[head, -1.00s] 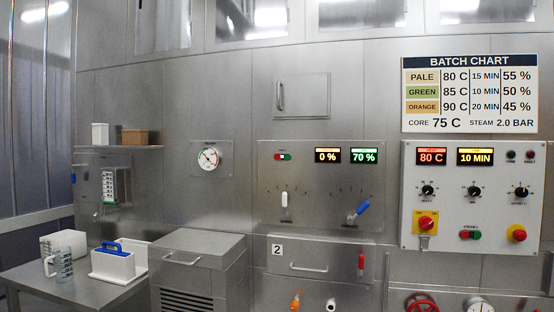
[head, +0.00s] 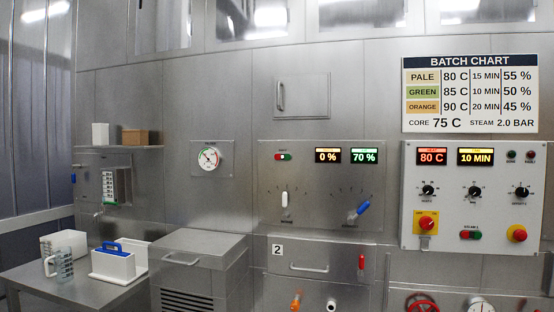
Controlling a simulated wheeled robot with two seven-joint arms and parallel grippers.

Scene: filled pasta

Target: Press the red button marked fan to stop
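A small red and green push-button pair (head: 283,157) sits at the upper left of the middle steel panel (head: 300,215). The label above it is too small to read. To its right, one display (head: 328,156) reads 0 % and another (head: 364,156) reads 70 %. A second red and green button pair (head: 471,235) is on the white panel (head: 412,190) at the right, with a small label above it. Neither of my grippers shows in the head view.
The white panel has knobs and two red stop buttons, one on a yellow plate (head: 426,223). A steel table (head: 60,290) with a jug (head: 60,265) stands at the left.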

